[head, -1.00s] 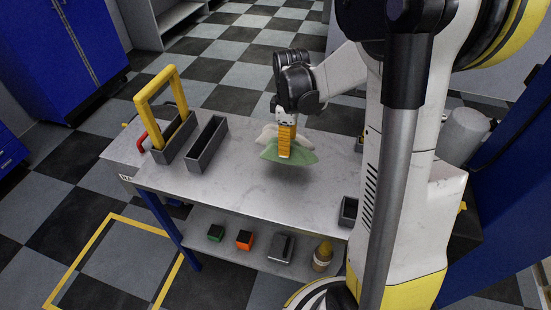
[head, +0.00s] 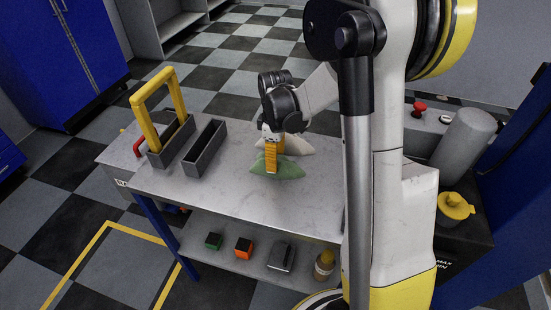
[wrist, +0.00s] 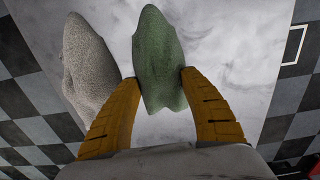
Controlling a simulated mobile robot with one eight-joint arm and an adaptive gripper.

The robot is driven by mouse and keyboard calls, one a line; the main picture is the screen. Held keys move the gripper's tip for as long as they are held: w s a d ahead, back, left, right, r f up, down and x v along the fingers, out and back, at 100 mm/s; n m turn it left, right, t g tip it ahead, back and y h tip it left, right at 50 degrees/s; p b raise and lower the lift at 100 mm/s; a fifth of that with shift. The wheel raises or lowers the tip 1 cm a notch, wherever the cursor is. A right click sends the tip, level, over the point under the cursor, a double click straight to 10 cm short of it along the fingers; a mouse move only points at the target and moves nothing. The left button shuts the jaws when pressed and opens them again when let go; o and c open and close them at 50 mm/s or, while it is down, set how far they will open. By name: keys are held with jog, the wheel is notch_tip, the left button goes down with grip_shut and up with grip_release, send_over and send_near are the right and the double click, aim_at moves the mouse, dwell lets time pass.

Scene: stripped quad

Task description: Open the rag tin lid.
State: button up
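A yellow lid with a raised knob (head: 455,207) sits on a dark container at the right of the head view, beside my arm; it looks closed and may be the rag tin's. My gripper (head: 271,170) is over the grey table, far to the left of that lid. I cannot tell whether the green rag touches the table.
The table (head: 225,200) holds a grey tray (head: 203,148) and a yellow-handled caddy (head: 170,145). Several small items stand on its lower shelf (head: 210,259). A grey cylinder (head: 464,145) and a red button (head: 419,107) are behind my arm at right. The table's front middle is clear.

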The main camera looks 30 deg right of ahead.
jog(key=shift+o, duration=0.2)
jog(key=shift+r, duration=0.1)
notch_tip(320, 180, up, 12)
jog(key=p, duration=0.5)
jog(key=s+a+r+m+t, duration=0.3)
jog(key=s+a+r+m, duration=0.1)
jog(key=s, duration=0.4)
jog(key=s+a+r+m+t, duration=0.3)
jog(key=s+a+r+m, duration=0.1)
jog(key=s+a, duration=0.3)
jog(key=shift+s+m+t, duration=0.3)
jog(key=shift+s, duration=0.3)
jog(key=shift+s+a, duration=0.2)
jog(key=shift+s, duration=0.05)
jog(key=c, duration=0.6)
jog(key=shift+o, duration=0.2)
